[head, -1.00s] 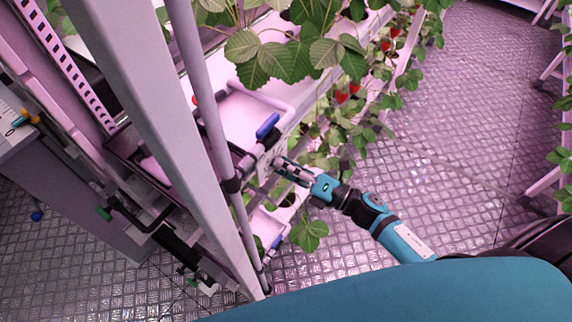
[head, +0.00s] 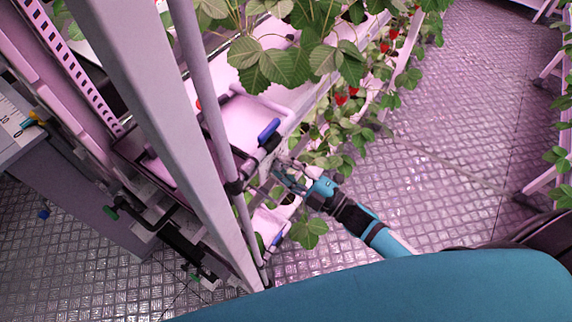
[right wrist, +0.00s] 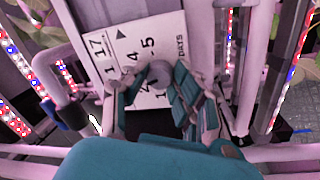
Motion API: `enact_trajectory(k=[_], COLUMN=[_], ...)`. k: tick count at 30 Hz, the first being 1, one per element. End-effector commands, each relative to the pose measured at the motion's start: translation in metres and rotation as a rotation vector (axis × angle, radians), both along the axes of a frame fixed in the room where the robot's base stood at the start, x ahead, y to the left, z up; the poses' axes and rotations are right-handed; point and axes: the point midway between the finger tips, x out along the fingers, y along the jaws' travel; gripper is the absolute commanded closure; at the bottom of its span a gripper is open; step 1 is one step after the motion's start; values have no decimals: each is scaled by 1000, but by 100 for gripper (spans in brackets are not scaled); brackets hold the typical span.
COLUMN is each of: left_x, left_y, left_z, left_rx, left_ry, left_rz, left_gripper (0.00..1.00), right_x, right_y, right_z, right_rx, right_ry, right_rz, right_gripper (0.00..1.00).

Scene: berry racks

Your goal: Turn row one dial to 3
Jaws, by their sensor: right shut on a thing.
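The dial (right wrist: 160,72) is a small grey knob on a white label plate (right wrist: 152,36) marked with numbers and "DAYS", seen in the right wrist view. The digits 4 and 5 show above the knob; lower digits are partly covered by my fingers. My right gripper (right wrist: 153,98) has its fingers on both sides of the knob and is shut on it. In the head view my right gripper (head: 283,175) reaches the rack's end beside the post, and the dial is too small to make out. My left gripper is not in view.
A rack post (head: 165,130) and a grey pipe (head: 205,95) stand left of my gripper. A blue-handled valve (head: 268,131) sits just above it. Strawberry plants (head: 335,65) hang along the rack. The metal floor (head: 440,130) to the right is clear.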

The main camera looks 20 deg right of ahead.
Motion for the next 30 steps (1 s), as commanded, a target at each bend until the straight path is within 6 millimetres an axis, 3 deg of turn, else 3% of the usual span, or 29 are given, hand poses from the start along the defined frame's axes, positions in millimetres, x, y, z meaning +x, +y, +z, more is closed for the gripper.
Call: enact_trajectory(k=[12, 30], left_x=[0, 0], left_y=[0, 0], left_z=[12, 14], left_rx=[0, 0], left_ry=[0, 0], left_rz=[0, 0], left_gripper=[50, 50], right_x=[-1, -1], right_y=[0, 1], right_z=[-1, -3], right_rx=[184, 224], right_ry=[151, 183], right_rz=[-1, -1], right_gripper=[100, 100])
